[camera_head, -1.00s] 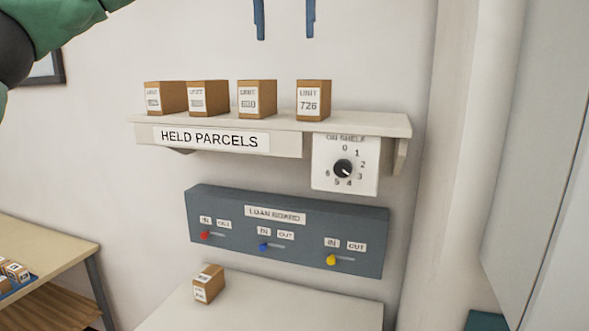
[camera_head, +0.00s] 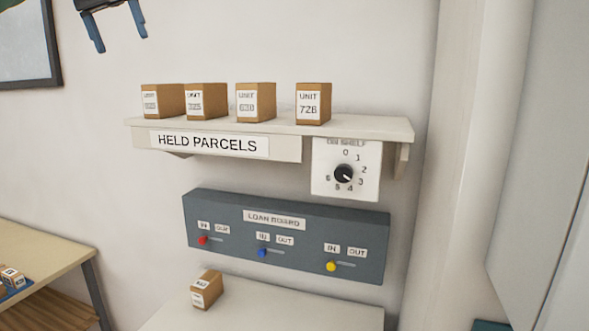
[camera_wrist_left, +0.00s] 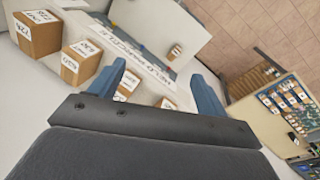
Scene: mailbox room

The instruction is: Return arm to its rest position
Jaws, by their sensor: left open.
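My left gripper (camera_head: 116,31) is at the upper left of the head view, above and left of the parcel shelf. Its two blue fingers are apart with nothing between them. In the left wrist view the gripper (camera_wrist_left: 162,84) is also open and empty. The rest of the left arm is mostly out of the head view. My right gripper is not in view.
The held parcels shelf (camera_head: 220,148) carries several boxes, including one marked unit 728 (camera_head: 313,104). A dial (camera_head: 344,174) hangs at its right. The loan board (camera_head: 285,235) is below. A small box (camera_head: 206,289) sits on the white surface (camera_head: 262,312). A brown table (camera_head: 40,255) stands left.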

